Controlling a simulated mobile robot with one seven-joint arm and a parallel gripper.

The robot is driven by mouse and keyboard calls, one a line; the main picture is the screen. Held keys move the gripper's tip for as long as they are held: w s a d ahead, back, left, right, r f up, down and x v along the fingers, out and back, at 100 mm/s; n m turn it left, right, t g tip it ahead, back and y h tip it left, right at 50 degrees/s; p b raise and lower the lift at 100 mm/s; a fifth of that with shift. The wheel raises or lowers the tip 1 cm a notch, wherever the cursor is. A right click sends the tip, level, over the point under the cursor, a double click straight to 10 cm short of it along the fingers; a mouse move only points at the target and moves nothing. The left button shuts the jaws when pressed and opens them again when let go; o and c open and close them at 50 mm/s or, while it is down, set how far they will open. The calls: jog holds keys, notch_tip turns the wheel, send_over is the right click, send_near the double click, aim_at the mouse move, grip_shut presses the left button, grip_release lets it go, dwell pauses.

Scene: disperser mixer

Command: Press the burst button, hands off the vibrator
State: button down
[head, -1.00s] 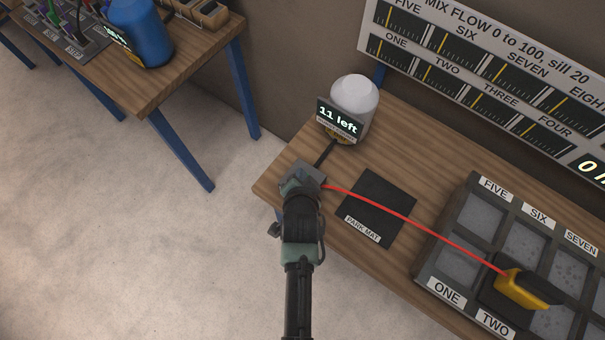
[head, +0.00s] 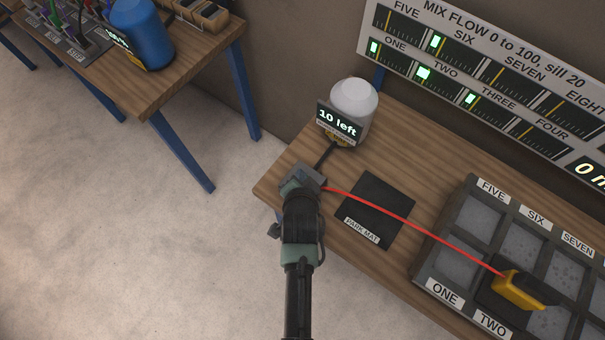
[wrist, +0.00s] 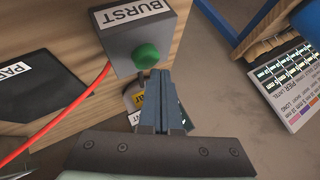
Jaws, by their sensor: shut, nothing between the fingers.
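The burst button is a green knob (wrist: 146,56) on a grey box labelled BURST (wrist: 166,25) in the wrist view. My gripper (wrist: 158,76) is shut and empty, its fingertips at the knob's lower edge. They look in contact, but the exact touch is hard to tell. In the head view my wrist covers the button and part of the grey box (head: 316,172). The vibrator is a yellow and dark block (head: 518,291) standing in the compartment tray near label TWO, away from my gripper. A red cable (head: 410,222) links it to the box.
A dark park mat (head: 376,208) lies between the box and the tray (head: 427,276). A white-domed counter (head: 352,100) reading "10 left" stands behind the box. A gauge panel (head: 480,22) is at the back right. Another table (head: 190,75) stands at upper left.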

jog(key=shift+r, duration=0.3)
notch_tip(320, 180, up, 5)
jog(key=p, duration=0.4)
jog(key=shift+p, duration=0.4)
dwell(0.6)
jog(key=w+d+r+n+t+b, duration=0.1)
jog(key=w+r+n+t+b, duration=0.15)
jog(key=w+r, duration=0.7)
jog(key=w+r+n+t+b, duration=0.1)
jog(key=w+r+t+b, duration=0.2)
jog(key=r, duration=1.3)
jog(key=s+r+n+t+b, duration=0.1)
jog(key=s+r+t, duration=0.15)
jog(key=r, duration=0.75)
jog(key=s+r+n+t, duration=0.15)
jog(key=r+t, duration=0.25)
jog(key=r, duration=0.5)
jog(key=s+r+n+t+b, duration=0.1)
jog(key=s+r+t, duration=0.2)
jog(key=s+r, duration=0.4)
jog(key=s+r+n+t+b, duration=0.2)
jog(key=s+r, duration=0.5)
jog(key=r, duration=0.5)
jog(key=shift+s+a+r+t, duration=0.2)
jog(key=shift+s+a+t, duration=0.15)
jog(key=shift+t, duration=0.25)
